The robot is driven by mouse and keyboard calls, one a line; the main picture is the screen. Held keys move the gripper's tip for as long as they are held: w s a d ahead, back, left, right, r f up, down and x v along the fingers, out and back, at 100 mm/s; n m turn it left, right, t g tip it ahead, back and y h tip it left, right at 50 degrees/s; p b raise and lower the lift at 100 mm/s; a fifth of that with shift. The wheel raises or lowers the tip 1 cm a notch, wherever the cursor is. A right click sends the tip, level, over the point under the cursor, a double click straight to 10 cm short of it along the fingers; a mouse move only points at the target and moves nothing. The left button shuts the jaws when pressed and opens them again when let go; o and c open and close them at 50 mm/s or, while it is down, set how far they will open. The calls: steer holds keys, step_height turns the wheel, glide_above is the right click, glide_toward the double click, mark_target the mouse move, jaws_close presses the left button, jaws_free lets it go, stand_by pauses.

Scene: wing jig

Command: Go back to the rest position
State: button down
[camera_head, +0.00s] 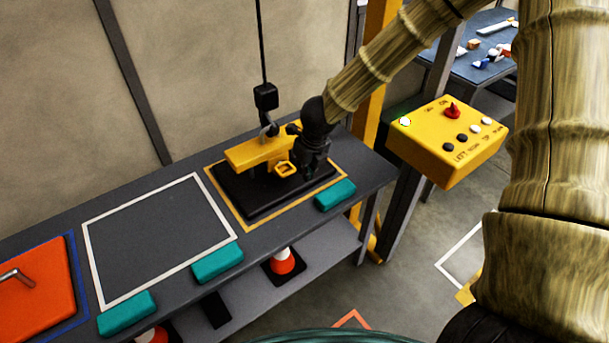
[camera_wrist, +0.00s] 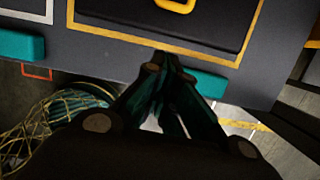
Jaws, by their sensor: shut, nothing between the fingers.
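My gripper (camera_head: 308,168) is at the right side of the yellow part, above the black base on the bench. In the wrist view my gripper (camera_wrist: 168,72) is shut with its fingertips together and nothing held. The fingertips point toward the bench edge and the yellow-outlined square. The yellow part (camera_head: 254,153) lies on the black base (camera_head: 262,205), with a small yellow ring handle (camera_head: 285,169) at its front. A black hook (camera_head: 268,130) hangs on a cable and meets the top of the yellow part. Whether the gripper touches the part cannot be told.
A yellow control box (camera_head: 435,150) with a red knob stands on a post at right. Teal blocks (camera_head: 218,262) line the bench's front edge. A white-outlined square (camera_head: 160,240) is bare. An orange plate (camera_head: 35,295) lies at left.

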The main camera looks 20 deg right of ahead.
steer(key=shift+s+d+r, duration=0.1)
steer(key=shift+s+r, duration=0.05)
steer(key=shift+r, duration=0.3)
steer(key=shift+f, duration=0.1)
steer(key=s+f+n+g+h, duration=0.1)
steer(key=s+f+n+h, duration=0.2)
steer(key=s+f+n, duration=1.35)
steer(key=s+a+f+n+g+y, duration=0.1)
steer(key=s+a+f+n, duration=0.1)
steer(key=s+f+n, duration=0.3)
steer(key=s+a+f+n+y, duration=0.1)
steer(key=s+a+f+n, duration=0.2)
steer(key=s+n, duration=0.9)
step_height(320, 180, down, 2)
steer(key=shift+s+g+y, duration=0.3)
steer(key=shift+s+g, duration=0.1)
steer(key=shift+s, duration=0.5)
